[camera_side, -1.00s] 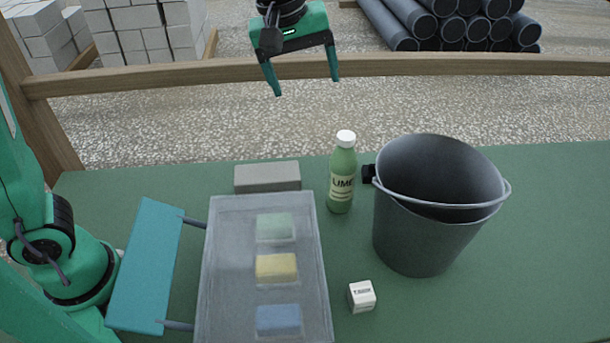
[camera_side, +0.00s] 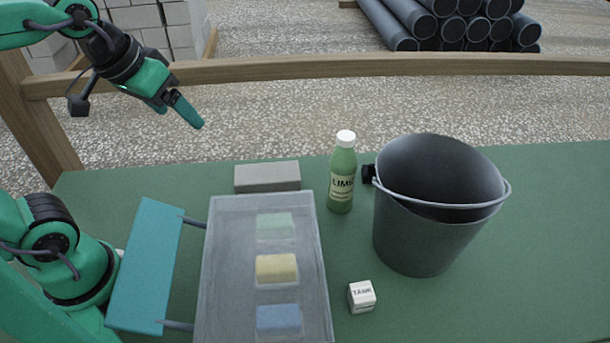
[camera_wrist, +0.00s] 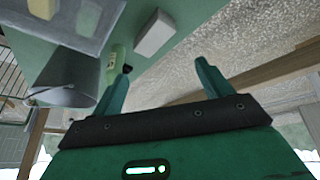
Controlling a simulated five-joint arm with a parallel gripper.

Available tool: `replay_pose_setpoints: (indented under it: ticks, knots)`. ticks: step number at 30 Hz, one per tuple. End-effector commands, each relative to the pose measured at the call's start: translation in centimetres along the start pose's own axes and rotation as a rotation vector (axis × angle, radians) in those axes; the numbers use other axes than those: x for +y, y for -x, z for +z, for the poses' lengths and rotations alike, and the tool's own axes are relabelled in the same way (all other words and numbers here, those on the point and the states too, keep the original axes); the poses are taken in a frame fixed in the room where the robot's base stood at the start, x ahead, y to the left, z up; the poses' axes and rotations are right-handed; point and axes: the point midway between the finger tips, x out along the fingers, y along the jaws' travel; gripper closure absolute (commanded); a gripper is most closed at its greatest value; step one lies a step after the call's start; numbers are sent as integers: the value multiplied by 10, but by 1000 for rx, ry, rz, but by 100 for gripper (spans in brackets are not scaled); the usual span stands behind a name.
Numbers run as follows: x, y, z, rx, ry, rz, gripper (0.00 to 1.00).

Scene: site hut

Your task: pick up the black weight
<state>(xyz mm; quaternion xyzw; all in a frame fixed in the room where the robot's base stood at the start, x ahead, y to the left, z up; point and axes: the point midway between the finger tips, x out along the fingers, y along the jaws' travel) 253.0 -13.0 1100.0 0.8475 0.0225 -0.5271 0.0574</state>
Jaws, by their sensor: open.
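A small black thing, seemingly the black weight (camera_side: 369,174), sits on the green table between the bottle and the dark bucket, close against the bucket's left side. The bucket hides part of it. In the wrist view a small dark spot beside the green bottle seems to be the same weight (camera_wrist: 127,69), near my left finger. My gripper (camera_side: 180,112) is open and empty at the upper left of the side view, high and well left of the weight. Its two fingers (camera_wrist: 161,71) stand apart in the wrist view.
The dark bucket (camera_side: 420,235) with a wire handle and the green bottle (camera_side: 341,185) flank the weight. A grey block (camera_side: 267,178), a translucent box (camera_side: 225,270) with coloured blocks, a teal panel (camera_side: 146,265) and a white cube (camera_side: 362,297) are nearby. The table's right is clear.

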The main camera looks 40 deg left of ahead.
Motion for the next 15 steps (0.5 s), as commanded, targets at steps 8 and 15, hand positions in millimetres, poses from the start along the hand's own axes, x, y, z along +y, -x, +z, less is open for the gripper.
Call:
replay_pose_setpoints:
  ticks: [8, 15]
  knots:
    - [-12, -3, 22, 23, -76, -13, 22]
    - [-18, -7, 35, 35, -125, -21, 22]
